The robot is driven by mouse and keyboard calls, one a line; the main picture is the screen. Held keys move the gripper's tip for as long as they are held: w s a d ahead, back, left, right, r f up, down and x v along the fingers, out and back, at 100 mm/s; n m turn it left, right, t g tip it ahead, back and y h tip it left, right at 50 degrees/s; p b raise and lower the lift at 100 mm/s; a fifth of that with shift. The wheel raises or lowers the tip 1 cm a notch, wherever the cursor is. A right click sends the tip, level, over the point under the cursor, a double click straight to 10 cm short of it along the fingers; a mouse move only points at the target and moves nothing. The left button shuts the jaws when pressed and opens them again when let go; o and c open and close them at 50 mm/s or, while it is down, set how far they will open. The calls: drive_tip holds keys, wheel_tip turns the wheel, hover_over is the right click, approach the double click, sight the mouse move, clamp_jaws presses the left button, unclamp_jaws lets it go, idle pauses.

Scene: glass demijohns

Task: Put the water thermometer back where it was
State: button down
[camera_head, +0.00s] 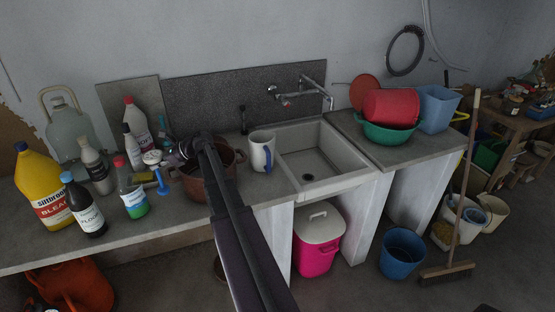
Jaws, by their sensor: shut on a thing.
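My arm reaches in from the bottom to the counter, and my gripper (172,157) is at its far end, left of the brown pot. It is small and dark in this view. A blue and white item (161,182), which I take to be the water thermometer, is right at the fingertips. Its blue part hangs down below them. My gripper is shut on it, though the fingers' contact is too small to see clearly. The brown pot (196,185) is partly hidden behind my arm. I cannot tell whether the item's lower end touches the counter (165,220).
Several bottles, including a yellow bleach bottle (42,187) and a green-based bottle (132,195), crowd the left. A white and blue jug (262,150) stands between the pot and the sink (318,160). Bare counter lies along the front edge.

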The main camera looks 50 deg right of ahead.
drive_tip(key=b, duration=0.4)
hover_over(163, 188)
drive_tip(key=f, duration=0.5)
drive_tip(key=shift+w+d, duration=0.15)
drive_tip(key=shift+w, duration=0.15)
